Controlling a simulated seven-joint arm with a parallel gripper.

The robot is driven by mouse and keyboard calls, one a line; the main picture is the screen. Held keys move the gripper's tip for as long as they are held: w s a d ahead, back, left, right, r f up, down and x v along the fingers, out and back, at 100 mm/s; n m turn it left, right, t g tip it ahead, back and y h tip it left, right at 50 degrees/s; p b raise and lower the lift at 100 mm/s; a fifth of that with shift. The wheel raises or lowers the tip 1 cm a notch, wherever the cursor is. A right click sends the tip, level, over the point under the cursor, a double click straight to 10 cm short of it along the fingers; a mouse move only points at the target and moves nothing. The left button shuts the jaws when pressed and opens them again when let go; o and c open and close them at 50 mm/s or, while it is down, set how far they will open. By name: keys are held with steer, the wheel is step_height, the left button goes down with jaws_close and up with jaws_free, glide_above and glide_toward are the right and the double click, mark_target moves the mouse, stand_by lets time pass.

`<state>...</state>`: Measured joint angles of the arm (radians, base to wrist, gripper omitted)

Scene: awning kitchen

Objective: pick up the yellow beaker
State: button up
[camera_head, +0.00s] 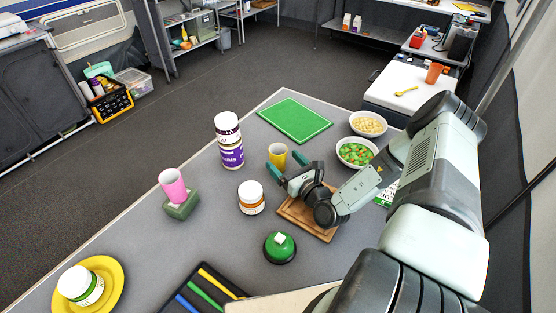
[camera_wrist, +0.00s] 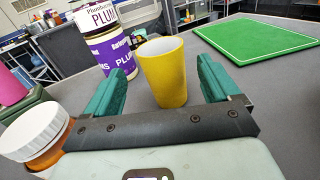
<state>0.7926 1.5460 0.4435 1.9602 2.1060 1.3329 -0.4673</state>
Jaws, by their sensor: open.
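The yellow beaker (camera_head: 278,155) stands upright on the grey table in the head view, just beyond my gripper (camera_head: 287,160). In the wrist view the yellow beaker (camera_wrist: 164,74) shows its open top and stands between the lines of my two green fingers. My gripper (camera_wrist: 160,85) is open, with one finger to the left and one to the right of the beaker. Both fingers look apart from it. How far the fingertips reach along the beaker is hard to tell. The beaker's lower part is partly hidden by my gripper in the head view.
A purple-labelled jar stack (camera_head: 229,141) stands left of the beaker, and a white-lidded jar (camera_head: 251,197) nearer. A wooden board (camera_head: 307,216) lies under my gripper. Bowls (camera_head: 356,152) stand to the right. A green mat (camera_head: 295,119) lies behind. A pink cup (camera_head: 172,184) is left.

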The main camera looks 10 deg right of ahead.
mark_target(274, 149)
steer(key=shift+x, duration=3.2)
steer(key=shift+d, duration=0.15)
steer(key=shift+c, duration=0.5)
steer(key=c, duration=0.9)
